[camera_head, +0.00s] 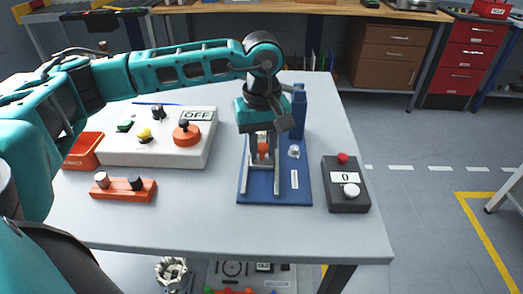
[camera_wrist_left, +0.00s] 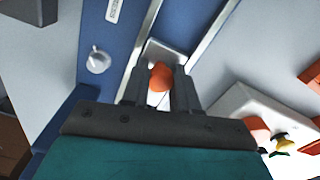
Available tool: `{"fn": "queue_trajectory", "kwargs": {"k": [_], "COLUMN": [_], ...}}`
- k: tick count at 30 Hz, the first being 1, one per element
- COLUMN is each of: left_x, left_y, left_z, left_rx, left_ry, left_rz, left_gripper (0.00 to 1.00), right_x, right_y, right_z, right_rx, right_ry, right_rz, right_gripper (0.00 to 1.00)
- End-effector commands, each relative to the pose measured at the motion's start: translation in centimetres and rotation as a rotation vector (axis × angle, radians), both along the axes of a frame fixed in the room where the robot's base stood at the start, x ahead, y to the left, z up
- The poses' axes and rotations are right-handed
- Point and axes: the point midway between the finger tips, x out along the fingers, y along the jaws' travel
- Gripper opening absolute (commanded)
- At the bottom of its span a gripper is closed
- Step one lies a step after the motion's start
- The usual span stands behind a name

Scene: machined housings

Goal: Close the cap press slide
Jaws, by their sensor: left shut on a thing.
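The cap press has a blue base (camera_head: 303,190) with two silver rails and a blue upright (camera_head: 299,112) at its back right. Its slide (camera_head: 252,158), a light grey plate, sits between the rails toward the back, under my gripper. The slide's orange knob (camera_head: 262,149) stands between the fingers of my left gripper (camera_head: 262,156), which points down and is shut on it. The wrist view shows the orange knob (camera_wrist_left: 160,78) between both fingers, with the silver rails either side. The front stretch of the base between the rails is bare. My right gripper is not in view.
A white box (camera_head: 160,152) with an OFF display and coloured knobs stands left of the press. An orange tray (camera_head: 82,151) and an orange block (camera_head: 123,191) with two pegs lie further left. A black counter box (camera_head: 346,195) reading 0 stands right.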

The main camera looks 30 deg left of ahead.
Motion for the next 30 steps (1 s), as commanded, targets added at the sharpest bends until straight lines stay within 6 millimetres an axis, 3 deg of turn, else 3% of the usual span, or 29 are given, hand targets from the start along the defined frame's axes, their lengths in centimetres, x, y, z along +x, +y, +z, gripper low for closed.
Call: {"fn": "queue_trajectory", "kwargs": {"k": [4,14,15,22,30], "left_x": [1.4,1.7,1.8,1.6,1.6], "left_y": [0.8,1.1,1.1,1.1,1.0], "left_z": [0.0,0.2,0.2,0.1,0.3], "left_rx": [-0.001,0.001,0.001,0.000,-0.001], "left_ry": [-0.004,-0.009,-0.009,-0.006,-0.004], "left_rz": [0.003,0.004,0.004,0.003,0.001], "left_gripper": [0.00,0.00,0.32,0.54,0.54], "right_x": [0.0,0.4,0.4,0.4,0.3], "right_y": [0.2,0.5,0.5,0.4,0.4], "right_z": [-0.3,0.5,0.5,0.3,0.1], "right_rx": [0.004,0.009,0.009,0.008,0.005], "right_ry": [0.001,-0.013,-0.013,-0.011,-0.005], "right_rz": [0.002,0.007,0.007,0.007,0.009], "right_gripper": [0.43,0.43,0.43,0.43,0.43]}}
